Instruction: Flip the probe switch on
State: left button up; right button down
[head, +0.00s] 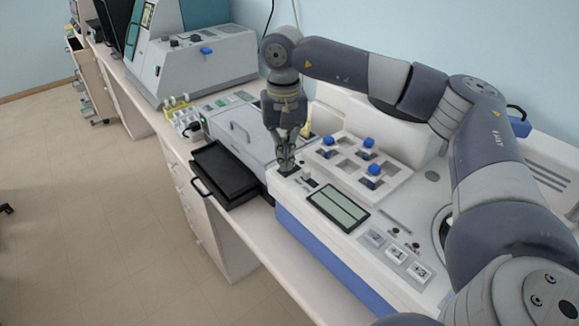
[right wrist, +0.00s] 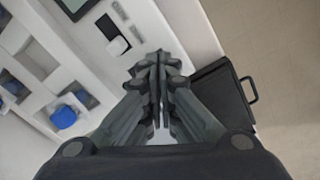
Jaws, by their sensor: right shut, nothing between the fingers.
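My right gripper (head: 285,167) points down over the left end of the white and blue staining machine (head: 300,222). Its fingers are shut and empty; they also show in the right wrist view (right wrist: 157,68). In that view a rocker switch with a black part and a white part (right wrist: 118,46) sits on the machine's white top, to the upper left of the fingertips and apart from them. I take it for the probe switch; its label is too small to read. In the head view the switch area beside the fingers is small and partly unclear. My left gripper is not in view.
A white rack with blue-capped bottles (head: 372,182) stands right of the gripper. A display (head: 338,208) lies in front of it. A black tray (head: 226,176) sticks out at the left. Grey instruments (head: 200,62) stand further back. The floor at left is clear.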

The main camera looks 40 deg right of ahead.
jog(key=shift+s+f+b, duration=0.1)
jog(key=shift+f+b, duration=0.55)
jog(key=shift+f, duration=0.25)
dwell(0.4)
jog(key=shift+r+p, duration=0.75)
jog(key=shift+r, duration=0.15)
jog(key=shift+r+p, duration=1.65)
jog(key=shift+r, duration=0.95)
